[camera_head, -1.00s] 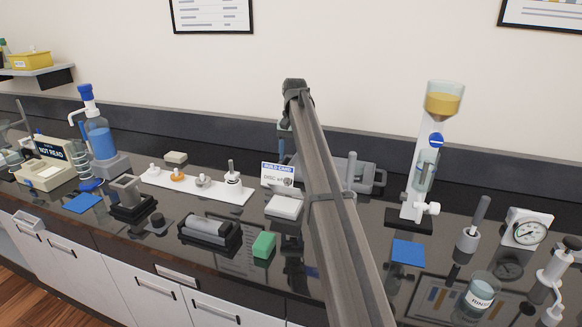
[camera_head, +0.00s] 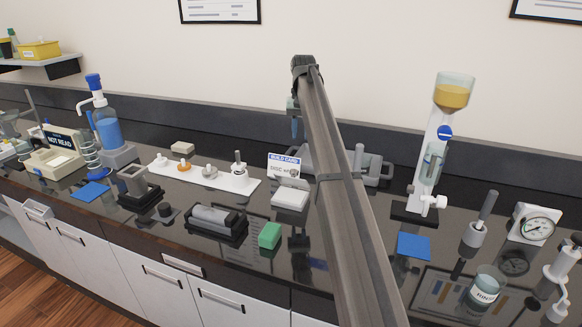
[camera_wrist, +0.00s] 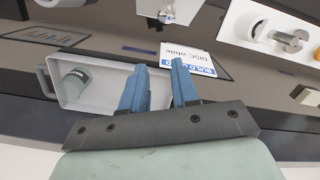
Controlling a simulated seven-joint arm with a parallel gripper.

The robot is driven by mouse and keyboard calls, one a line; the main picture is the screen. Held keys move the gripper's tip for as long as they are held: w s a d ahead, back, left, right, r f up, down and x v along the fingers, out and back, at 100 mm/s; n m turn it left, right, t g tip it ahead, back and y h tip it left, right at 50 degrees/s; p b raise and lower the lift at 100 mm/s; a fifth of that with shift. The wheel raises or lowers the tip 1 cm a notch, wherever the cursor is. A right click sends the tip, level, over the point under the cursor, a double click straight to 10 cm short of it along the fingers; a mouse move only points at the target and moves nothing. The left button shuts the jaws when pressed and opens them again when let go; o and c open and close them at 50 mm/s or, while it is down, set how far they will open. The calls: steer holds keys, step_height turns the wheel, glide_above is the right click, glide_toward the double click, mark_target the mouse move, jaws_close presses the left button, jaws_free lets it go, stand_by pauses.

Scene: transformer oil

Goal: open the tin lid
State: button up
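No thing is plainly marked as the tin. A flat white box (camera_head: 290,198) lies on the dark bench in front of the build card (camera_head: 284,166) and may be the tin; I cannot tell whether it has a lid. My gripper (camera_wrist: 160,72) shows two blue fingers standing apart with nothing between them. In the wrist view they are above the bench, over the edge of a grey tray and beside the card (camera_wrist: 188,58). In the head view my arm hides most of the gripper; a bit of blue finger (camera_head: 295,127) shows behind it.
The grey tray (camera_head: 376,172) with handles sits behind my arm and holds a grey-green cylinder (camera_wrist: 76,78). A white strip with several pegs (camera_head: 236,182) is left of the card. A green block (camera_head: 270,235) lies in front. A column with amber liquid (camera_head: 453,96) stands right.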

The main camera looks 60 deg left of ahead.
steer(key=w+n, duration=0.1)
steer(key=w+n+t+y, duration=0.1)
steer(key=n, duration=0.1)
steer(key=w+a+n+t, duration=0.1)
steer(key=n, duration=0.1)
steer(key=shift+w+f+y, duration=0.2)
steer(key=shift+f+y, duration=0.1)
steer(key=shift+f, duration=0.05)
steer(key=c, duration=0.4)
steer(key=w+n+t+y, duration=0.1)
steer(key=w+n+t, duration=0.1)
steer(key=w+d+n+t, duration=0.1)
steer(key=w+n+t, duration=0.1)
steer(key=n, duration=0.1)
steer(key=shift+d+f+y, duration=0.1)
steer(key=shift+y, duration=0.3)
jaws_close()
steer(key=d+n+t+y, duration=0.3)
steer(key=d+n+t, duration=0.3)
steer(key=n, duration=0.4)
steer(key=n+y, duration=0.6)
steer(key=n, duration=0.6)
glide_toward(291, 180)
steer(key=shift+x, duration=2.75)
